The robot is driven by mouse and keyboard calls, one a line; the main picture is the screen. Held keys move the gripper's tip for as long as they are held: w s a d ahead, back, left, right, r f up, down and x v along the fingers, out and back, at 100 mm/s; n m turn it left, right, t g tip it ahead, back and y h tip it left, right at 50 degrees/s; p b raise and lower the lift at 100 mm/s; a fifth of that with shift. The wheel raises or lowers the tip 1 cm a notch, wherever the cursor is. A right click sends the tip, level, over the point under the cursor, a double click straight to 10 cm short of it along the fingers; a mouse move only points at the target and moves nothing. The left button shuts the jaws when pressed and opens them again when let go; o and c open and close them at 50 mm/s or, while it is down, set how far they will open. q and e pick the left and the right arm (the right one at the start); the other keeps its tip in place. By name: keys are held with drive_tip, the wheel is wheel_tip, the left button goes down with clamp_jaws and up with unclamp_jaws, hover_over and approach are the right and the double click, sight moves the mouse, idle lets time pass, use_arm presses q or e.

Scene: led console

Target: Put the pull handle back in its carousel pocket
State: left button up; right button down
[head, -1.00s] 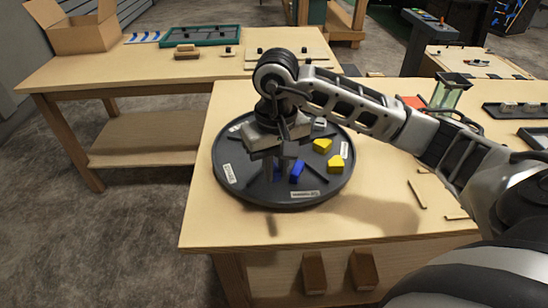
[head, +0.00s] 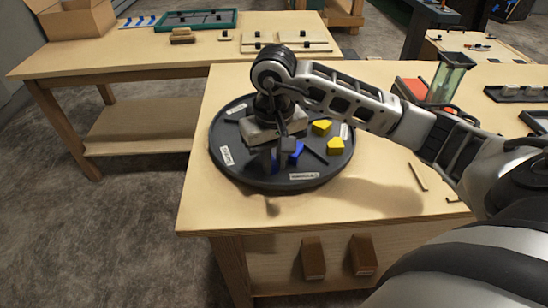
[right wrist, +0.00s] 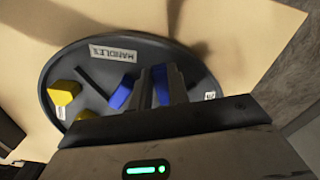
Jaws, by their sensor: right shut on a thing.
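The round dark carousel (head: 232,171) sits on the near table and carries white labels. My right gripper (head: 282,160) points down over its front part. In the right wrist view the fingers (right wrist: 162,85) are shut on a blue piece (right wrist: 160,84), which looks like the pull handle; the fingers hide much of it. Another blue piece (right wrist: 122,92) lies on the carousel just beside the fingers and also shows in the head view (head: 296,149). The HANDLES label (right wrist: 113,53) is on the rim near them. Whether the held piece touches the carousel floor I cannot tell. My left gripper is out of view.
Two yellow pieces (head: 321,127) (head: 335,146) stand on the carousel's right side, near a dark divider (right wrist: 95,77). A clear green-tinted container (head: 449,78) and a red item (head: 410,88) stand farther right. The table's front left is clear.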

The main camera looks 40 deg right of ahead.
sight(274, 163)
drive_tip(key=shift+f+b, duration=0.6)
drive_tip(key=c, duration=1.3)
unclamp_jaws()
drive_tip(key=shift+o, duration=0.2)
wheel_tip(274, 163, up, 16)
drive_tip(key=p, duration=0.1)
drive_tip(key=shift+p, duration=0.4)
